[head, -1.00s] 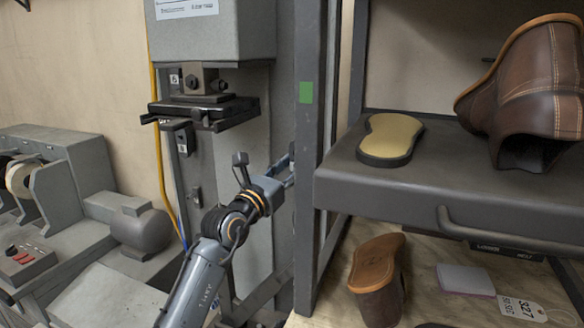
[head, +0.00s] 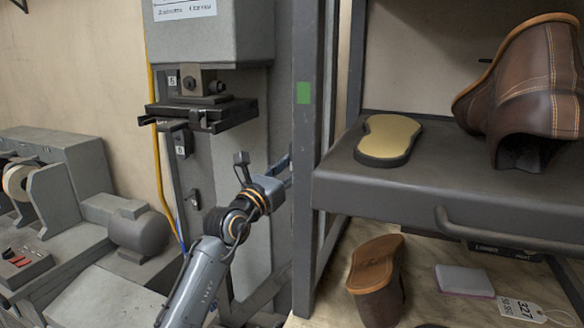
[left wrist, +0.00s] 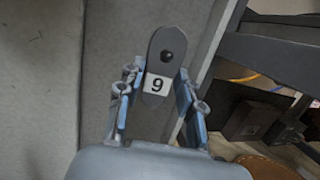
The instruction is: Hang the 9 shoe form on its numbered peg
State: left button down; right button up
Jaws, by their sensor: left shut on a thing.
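The 9 shoe form (left wrist: 158,75) is a flat grey piece with rounded ends, a dark round spot near its top and a white label reading 9. It shows between the blue fingers of my left gripper (left wrist: 157,103) in the left wrist view. The gripper is shut on it. In the head view my left gripper (head: 284,174) is in front of the grey machine column, beside the dark upright post; the form cannot be made out there. Small number tags (head: 182,145) sit on the column at left. No peg marked 9 can be read. My right gripper is not in view.
A dark shelf (head: 430,192) at right carries a tan sole (head: 389,137) and a brown leather boot (head: 535,85). Its post (head: 307,150) stands close to my left gripper. A dark clamp (head: 205,110) juts from the column above. A motor bench (head: 60,150) is at left.

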pick_arm(q)
jog(key=shift+w+d+r, duration=0.15)
jog(key=shift+w+d, duration=0.05)
jog(key=shift+w, duration=0.15)
dwell(0.3)
